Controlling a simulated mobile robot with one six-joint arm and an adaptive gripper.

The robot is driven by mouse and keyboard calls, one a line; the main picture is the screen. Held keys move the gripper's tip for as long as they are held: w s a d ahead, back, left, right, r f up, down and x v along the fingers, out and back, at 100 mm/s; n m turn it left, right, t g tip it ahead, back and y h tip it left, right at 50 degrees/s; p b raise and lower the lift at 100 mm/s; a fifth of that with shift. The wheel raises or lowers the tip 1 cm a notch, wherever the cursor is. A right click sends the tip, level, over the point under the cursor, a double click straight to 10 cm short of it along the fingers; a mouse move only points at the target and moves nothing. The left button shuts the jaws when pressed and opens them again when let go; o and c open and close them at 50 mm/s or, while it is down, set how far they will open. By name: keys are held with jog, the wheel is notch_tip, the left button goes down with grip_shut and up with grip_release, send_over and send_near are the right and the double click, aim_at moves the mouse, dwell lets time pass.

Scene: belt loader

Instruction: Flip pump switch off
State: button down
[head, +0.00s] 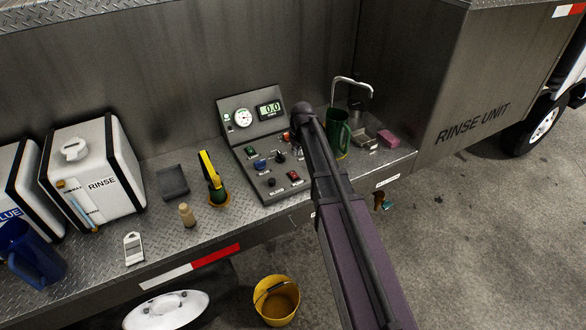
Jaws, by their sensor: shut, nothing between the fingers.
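A grey control panel (236,139) stands on the deck with a sloped face. It has a round white gauge (243,117) and a green display (269,109) that reads 0.0. Its lower face has a green rocker (250,150), a blue knob (260,164), a black control (280,156), a red rocker (293,175) and a dark knob (271,182). The labels are too small to read, so I cannot tell which is the pump switch or how it is set. My arm reaches up to the panel's right side and covers part of it. My gripper is hidden behind the arm.
A green mug (338,132), a curved tap (351,82) and a pink sponge (388,139) are right of the panel. A yellow-and-green spray nozzle (213,178), a wooden piece (187,214) and a white rinse tank (95,174) are left. A yellow bucket (276,302) stands below the deck edge.

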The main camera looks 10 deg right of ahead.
jog(key=shift+w+r, duration=0.2)
jog(key=shift+w, duration=0.1)
jog(key=shift+f, duration=0.3)
jog(key=b, duration=1)
send_over(293, 177)
jog(key=x, duration=0.3)
jog(key=s+x, duration=0.1)
jog(key=x, duration=0.2)
jog(key=s+x, duration=0.1)
jog(key=x, duration=0.2)
jog(key=shift+d+f, duration=0.2)
jog(key=shift+f, duration=0.15)
jog(key=shift+s+d+f+b, duration=0.1)
jog(key=shift+s+f+b, duration=0.05)
jog(key=shift+f+b, duration=0.8)
jog(key=shift+s+f+b, duration=0.2)
jog(key=shift+f+b, duration=0.65)
jog(key=shift+b, duration=0.05)
